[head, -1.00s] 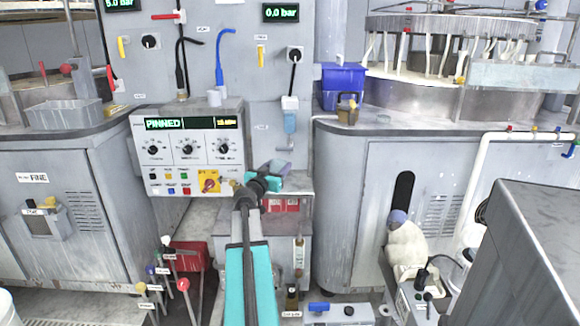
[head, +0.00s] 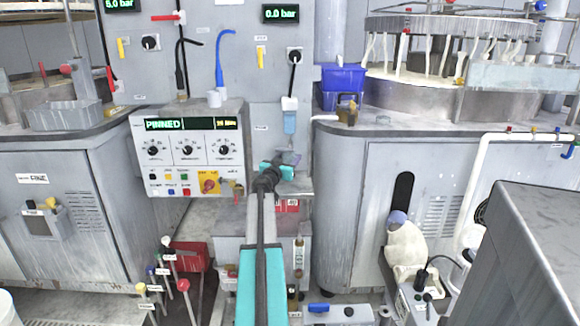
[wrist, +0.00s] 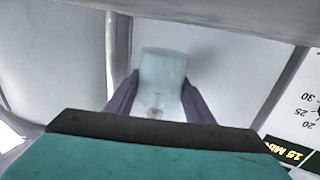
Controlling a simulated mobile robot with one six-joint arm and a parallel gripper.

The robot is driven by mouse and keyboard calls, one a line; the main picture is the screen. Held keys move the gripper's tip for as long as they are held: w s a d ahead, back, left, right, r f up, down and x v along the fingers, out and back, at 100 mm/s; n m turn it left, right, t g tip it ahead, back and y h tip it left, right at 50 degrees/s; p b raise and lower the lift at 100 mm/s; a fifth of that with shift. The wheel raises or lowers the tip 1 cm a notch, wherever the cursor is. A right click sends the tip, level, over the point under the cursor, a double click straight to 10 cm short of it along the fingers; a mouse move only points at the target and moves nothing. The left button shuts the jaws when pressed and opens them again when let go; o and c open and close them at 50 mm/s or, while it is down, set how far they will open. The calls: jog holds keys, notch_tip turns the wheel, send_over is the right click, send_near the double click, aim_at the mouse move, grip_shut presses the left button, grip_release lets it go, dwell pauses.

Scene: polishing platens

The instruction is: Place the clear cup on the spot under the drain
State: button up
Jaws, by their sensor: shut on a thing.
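The clear cup (wrist: 163,72) is pale and see-through in the wrist view, held between the two dark purple fingers of my gripper (wrist: 160,98). In the head view my gripper (head: 290,158) reaches forward to the grey panel, and the cup is too small to make out clearly there. A white fitting (head: 289,103) with a pale blue clear bowl (head: 290,123) hangs on the panel just above my gripper; it looks like the drain. The spot under it is mostly hidden by my gripper and arm.
A grey control box (head: 190,150) reading PINNED stands close to the left of my gripper. The right cabinet (head: 350,190) stands to the right. A blue bin (head: 342,80) sits on that cabinet's top. A red container (head: 188,255) is low at the left.

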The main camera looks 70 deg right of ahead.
jog(key=shift+d+f, duration=0.1)
jog(key=shift+d, duration=0.05)
jog(key=shift+f, duration=1.65)
jog(key=shift+f+b, duration=0.2)
jog(key=shift+b, duration=0.4)
jog(key=o, duration=1.1)
jog(key=shift+c, duration=0.2)
jog(key=shift+r+p, duration=0.25)
jog(key=shift+p, duration=0.15)
jog(key=shift+w+a+b, duration=0.15)
jog(key=shift+a+b, duration=0.2)
jog(key=shift+a, duration=5.65)
jog(key=shift+f, duration=0.1)
